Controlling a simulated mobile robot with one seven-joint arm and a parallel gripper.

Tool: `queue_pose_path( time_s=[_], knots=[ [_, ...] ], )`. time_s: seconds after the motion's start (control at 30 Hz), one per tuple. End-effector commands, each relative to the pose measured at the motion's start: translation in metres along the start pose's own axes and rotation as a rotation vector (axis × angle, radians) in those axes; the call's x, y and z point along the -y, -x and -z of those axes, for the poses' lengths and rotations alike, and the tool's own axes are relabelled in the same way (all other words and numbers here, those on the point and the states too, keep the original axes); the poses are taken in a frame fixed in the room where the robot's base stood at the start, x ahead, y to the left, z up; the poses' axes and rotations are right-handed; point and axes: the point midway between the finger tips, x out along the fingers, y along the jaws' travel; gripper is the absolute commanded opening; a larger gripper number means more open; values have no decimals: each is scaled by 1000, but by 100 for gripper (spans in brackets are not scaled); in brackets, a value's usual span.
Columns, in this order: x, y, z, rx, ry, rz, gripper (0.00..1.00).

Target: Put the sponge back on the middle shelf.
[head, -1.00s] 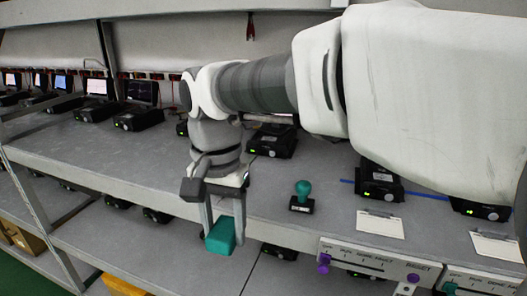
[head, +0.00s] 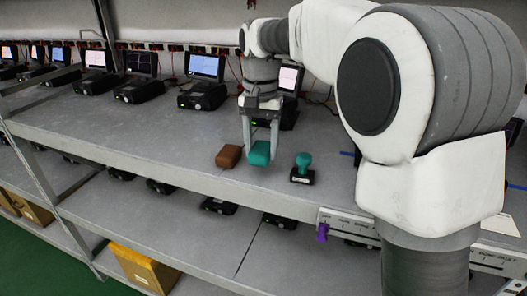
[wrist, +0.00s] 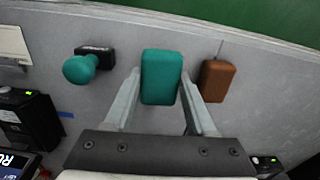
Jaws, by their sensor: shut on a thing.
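The teal block-shaped sponge (head: 259,153) is between the two fingers of my gripper (head: 260,143), which is shut on it. It is over the front part of the grey shelf deck (head: 160,145), near the front edge; I cannot tell whether its underside touches the deck. In the wrist view the sponge (wrist: 161,77) sits between the fingertips of my gripper (wrist: 161,85). This deck has a lower shelf below it and a structure above it.
A brown block (head: 228,156) lies close left of the sponge, and a teal-handled stamp (head: 303,168) stands close right. Black devices with screens (head: 203,82) line the back. A label panel with a purple knob (head: 322,232) is on the front edge. The lower shelf (head: 150,222) holds more devices.

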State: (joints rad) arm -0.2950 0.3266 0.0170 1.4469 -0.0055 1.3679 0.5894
Motion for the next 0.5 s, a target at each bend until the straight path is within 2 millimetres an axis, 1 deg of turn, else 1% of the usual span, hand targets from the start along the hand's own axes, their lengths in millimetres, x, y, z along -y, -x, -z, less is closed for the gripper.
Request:
queue_pose_path(
  time_s=[0.07,0.1,0.2,0.27,0.5],
  knots=[
    [-2,0,12,0,-4,-1,4],
    [-2,-4,14,2,-3,-2,4],
    [-2,-23,12,4,-2,-2,4],
    [-2,-29,12,2,-2,-2,4],
    [-1,-32,12,0,-1,0,4]
  ],
)
